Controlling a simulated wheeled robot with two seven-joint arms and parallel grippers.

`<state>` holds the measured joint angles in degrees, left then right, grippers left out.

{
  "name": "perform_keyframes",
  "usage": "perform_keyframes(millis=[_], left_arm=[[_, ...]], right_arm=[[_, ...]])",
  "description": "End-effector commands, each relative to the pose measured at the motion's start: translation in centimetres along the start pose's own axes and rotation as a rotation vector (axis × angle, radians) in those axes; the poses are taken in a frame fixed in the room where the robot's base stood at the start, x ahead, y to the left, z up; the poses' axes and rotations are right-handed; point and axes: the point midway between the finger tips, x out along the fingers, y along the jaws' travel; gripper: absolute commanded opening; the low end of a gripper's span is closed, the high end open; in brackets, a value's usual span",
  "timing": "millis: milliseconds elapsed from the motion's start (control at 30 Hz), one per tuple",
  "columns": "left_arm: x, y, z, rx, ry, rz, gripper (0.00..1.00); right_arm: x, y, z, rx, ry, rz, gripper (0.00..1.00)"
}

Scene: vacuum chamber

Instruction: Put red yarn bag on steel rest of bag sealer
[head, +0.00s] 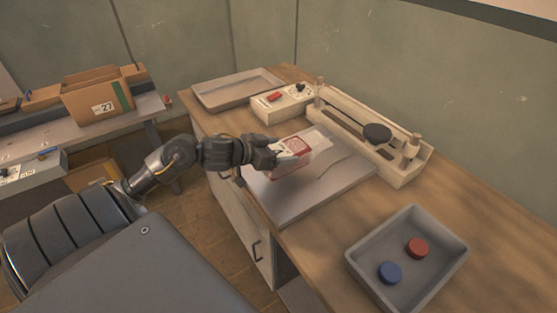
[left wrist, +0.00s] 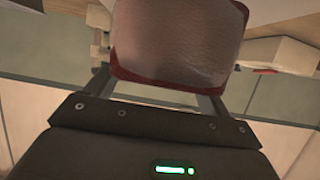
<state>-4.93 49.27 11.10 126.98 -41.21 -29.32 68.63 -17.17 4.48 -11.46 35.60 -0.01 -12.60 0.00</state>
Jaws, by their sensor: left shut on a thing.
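The red yarn bag (head: 301,146) is a clear bag with a white label and red contents. My left gripper (head: 281,154) is shut on its near end. The bag is over the steel rest (head: 306,205), a flat grey plate in front of the bag sealer (head: 392,166). A shadow lies below it, but I cannot tell whether it touches the plate. In the left wrist view the bag (left wrist: 180,40) fills the space between the fingers, pale with dark red edges. My right gripper is not in view.
A control box (head: 283,103) with a red switch stands left of the sealer. An empty grey tray (head: 238,89) lies at the back left. A grey bin (head: 408,258) with a red and a blue disc is at the front right. A cardboard box (head: 97,98) stands on another bench.

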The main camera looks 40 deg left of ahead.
Motion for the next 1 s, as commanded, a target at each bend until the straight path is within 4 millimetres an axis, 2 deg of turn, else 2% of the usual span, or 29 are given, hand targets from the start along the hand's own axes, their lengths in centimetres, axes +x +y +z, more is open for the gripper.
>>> perform_keyframes(millis=[233, 400, 500, 867, 900, 1000], left_arm=[[0.4, -0.6, 0.5, -0.001, 0.002, -0.002, 0.49], [1.4, -0.7, 2.8, -0.005, 0.001, -0.001, 0.49], [1.7, -0.8, 3.4, -0.002, 0.003, -0.002, 0.49], [1.8, -0.8, 3.7, 0.001, 0.002, -0.001, 0.49], [1.9, -0.7, 3.9, 0.001, 0.000, -0.001, 0.83], [1.8, -0.7, 3.8, 0.001, 0.000, -0.001, 0.96]], right_arm=[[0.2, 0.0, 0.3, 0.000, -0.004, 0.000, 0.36], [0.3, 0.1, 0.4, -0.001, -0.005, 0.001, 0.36], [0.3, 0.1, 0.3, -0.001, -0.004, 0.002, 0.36], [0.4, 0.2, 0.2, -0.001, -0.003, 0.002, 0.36], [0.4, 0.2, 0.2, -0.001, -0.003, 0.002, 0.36], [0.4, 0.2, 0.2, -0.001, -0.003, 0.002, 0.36]])
